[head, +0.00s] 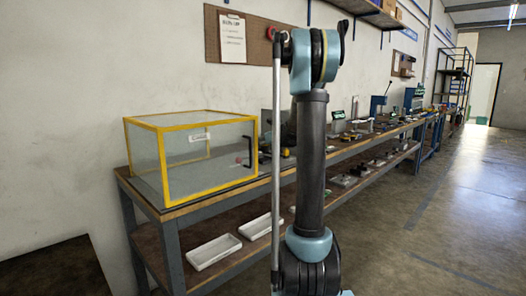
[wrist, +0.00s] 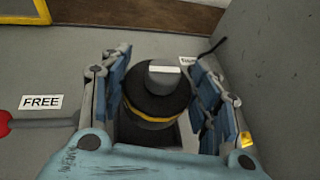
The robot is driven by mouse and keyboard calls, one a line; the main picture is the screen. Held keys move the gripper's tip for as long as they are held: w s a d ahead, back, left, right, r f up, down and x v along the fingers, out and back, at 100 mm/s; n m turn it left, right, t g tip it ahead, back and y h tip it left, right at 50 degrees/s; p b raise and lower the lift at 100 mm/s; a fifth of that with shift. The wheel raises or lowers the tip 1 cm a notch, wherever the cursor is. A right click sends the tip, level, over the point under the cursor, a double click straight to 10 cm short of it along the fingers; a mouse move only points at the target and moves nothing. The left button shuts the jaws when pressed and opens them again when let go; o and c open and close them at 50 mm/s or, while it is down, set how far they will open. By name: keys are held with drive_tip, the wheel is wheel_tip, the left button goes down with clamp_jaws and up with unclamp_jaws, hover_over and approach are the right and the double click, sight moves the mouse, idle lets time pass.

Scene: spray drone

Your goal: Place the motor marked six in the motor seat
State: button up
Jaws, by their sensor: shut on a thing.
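In the wrist view my gripper (wrist: 160,88) is shut on a dark round motor (wrist: 150,105) with a yellow band and a grey top with a white bar. The blue-padded fingers stand on its left and right sides. I cannot read a number on the motor. A pale patch shows just below the motor, partly covered by it; I cannot tell whether this is the motor seat. In the head view my arm stands in front of the bench and hides the gripper and the motor.
A lever with a red knob (wrist: 4,124) lies beside a FREE label (wrist: 41,102). A grey wall or panel (wrist: 275,70) rises close on the right. In the head view a yellow-framed clear box (head: 190,155) stands on the bench's near end. White trays (head: 214,251) lie on the lower shelf.

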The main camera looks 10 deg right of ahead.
sight(263, 148)
drive_tip(key=shift+f, duration=1.45)
drive_tip(key=shift+f, duration=0.6)
drive_tip(key=o, duration=1.7)
drive_tip(key=shift+c, duration=0.2)
drive_tip(key=shift+r, duration=0.3)
drive_tip(key=v, duration=1.2)
drive_tip(key=shift+r, duration=0.25)
drive_tip(key=shift+s, duration=0.1)
